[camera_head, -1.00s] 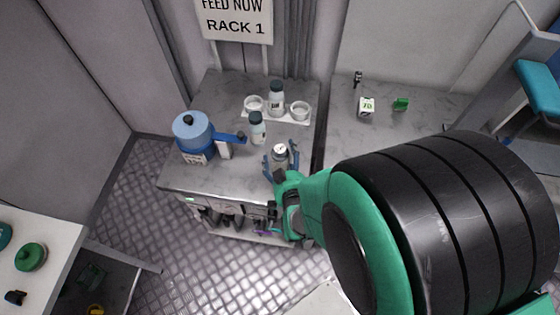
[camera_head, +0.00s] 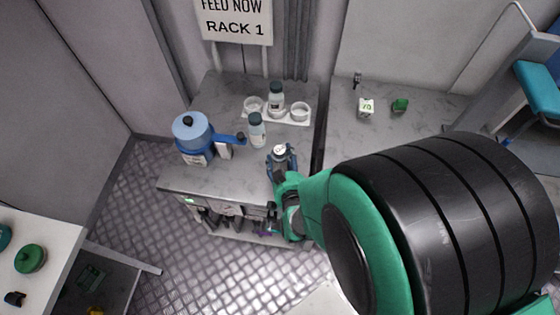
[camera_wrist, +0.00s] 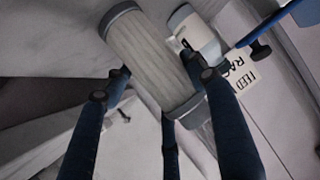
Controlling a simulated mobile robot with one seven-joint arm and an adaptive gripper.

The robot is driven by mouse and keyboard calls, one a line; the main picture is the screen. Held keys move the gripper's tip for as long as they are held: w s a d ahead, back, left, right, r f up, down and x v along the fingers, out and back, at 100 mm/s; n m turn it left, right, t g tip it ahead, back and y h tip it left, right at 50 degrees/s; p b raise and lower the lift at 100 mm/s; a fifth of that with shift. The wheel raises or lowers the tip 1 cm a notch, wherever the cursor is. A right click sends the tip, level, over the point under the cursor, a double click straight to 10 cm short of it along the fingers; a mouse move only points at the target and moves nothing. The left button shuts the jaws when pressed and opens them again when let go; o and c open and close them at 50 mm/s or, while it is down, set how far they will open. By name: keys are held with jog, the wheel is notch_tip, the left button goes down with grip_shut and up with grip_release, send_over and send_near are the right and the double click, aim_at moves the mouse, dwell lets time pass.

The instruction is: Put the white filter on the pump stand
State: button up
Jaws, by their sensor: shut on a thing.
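The white filter (camera_wrist: 150,60) is a pale pleated cylinder with grey end caps, slanting across the wrist view. My gripper (camera_wrist: 163,78) has its blue fingers closed around it. In the head view the filter's top (camera_head: 280,150) shows between the fingers of my gripper (camera_head: 282,161), near the front right of the rack's grey counter. To its left stands a blue pump unit (camera_head: 193,130) with a light-blue round top, a blue side arm (camera_head: 228,138) and a white cylinder beside it. I cannot tell which part is the pump stand.
A dark-capped bottle (camera_head: 257,132) stands between the pump and my gripper. Behind it a white holder (camera_head: 285,118) carries another bottle (camera_head: 276,97) and two ring-shaped cups. A small white box (camera_head: 366,108) and a green item (camera_head: 400,105) lie on the right counter.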

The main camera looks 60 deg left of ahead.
aim_at(284, 157)
jog(key=shift+r, duration=0.1)
jog(key=shift+r, duration=0.6)
notch_tip(284, 157, up, 2)
jog(key=shift+r+p, duration=0.15)
jog(key=shift+p, duration=0.45)
jog(key=s+d+p, duration=0.1)
jog(key=s+d, duration=0.2)
jog(key=d, duration=0.4)
jog(key=s+d+r+p, duration=0.1)
jog(key=s+d, duration=0.2)
jog(key=d, duration=0.4)
jog(key=shift+s+d+r, duration=0.15)
jog(key=shift+s+d, duration=0.1)
jog(key=shift+d, duration=0.1)
jog(key=shift+w, duration=0.1)
